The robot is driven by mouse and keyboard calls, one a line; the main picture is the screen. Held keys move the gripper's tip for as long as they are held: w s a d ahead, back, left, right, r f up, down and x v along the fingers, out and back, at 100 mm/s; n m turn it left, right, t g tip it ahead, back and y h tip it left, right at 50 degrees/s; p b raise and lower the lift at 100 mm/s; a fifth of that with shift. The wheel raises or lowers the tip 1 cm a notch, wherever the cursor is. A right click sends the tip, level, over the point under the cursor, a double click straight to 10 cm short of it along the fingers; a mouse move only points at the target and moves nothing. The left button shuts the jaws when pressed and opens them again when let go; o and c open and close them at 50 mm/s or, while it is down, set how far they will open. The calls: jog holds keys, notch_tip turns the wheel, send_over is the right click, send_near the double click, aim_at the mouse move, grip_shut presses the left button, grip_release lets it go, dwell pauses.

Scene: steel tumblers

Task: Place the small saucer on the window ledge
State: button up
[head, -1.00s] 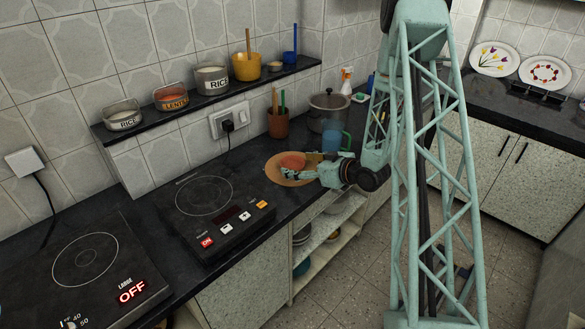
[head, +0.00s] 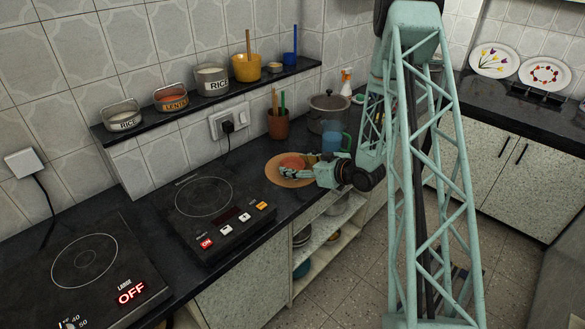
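A small orange-red saucer (head: 291,161) appears to rest on a round tan mat or plate (head: 279,177) on the dark counter. My gripper (head: 309,166) is low over the right side of the mat, close beside the saucer's right edge. Its fingers are small and partly overlap the saucer and mat, so contact and opening are unclear. No window shows; a dark raised ledge (head: 142,132) runs along the tiled wall, behind and left of the saucer.
A terracotta pot (head: 278,124), a lidded pot (head: 329,110) and a blue mug (head: 333,141) stand behind the mat. Hobs (head: 203,196) lie left.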

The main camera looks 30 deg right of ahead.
jog(key=c, duration=0.4)
jog(key=shift+r, duration=0.15)
jog(key=shift+r+p, duration=0.55)
jog(key=shift+r, duration=1.1)
jog(key=s+a, duration=0.1)
jog(key=s, duration=0.4)
jog(key=s+a+r, duration=0.1)
jog(key=s, duration=0.4)
jog(key=s+a+p, duration=0.1)
jog(key=s, duration=0.4)
jog(key=shift+s+a+r, duration=0.2)
jog(key=shift+s+a, duration=0.1)
jog(key=shift+w, duration=0.1)
jog(key=shift+w+a+r, duration=0.4)
jog(key=shift+w+a, duration=0.1)
jog(key=w+a+r, duration=0.6)
jog(key=a+r, duration=0.1)
jog(key=a, duration=0.2)
jog(key=w+a+r, duration=0.6)
jog(key=a+r, duration=0.2)
jog(key=a, duration=0.2)
jog(key=shift+w+a+r, duration=0.15)
jog(key=shift+w+a, duration=0.15)
jog(key=shift+w, duration=0.05)
jog(key=shift+w, duration=0.15)
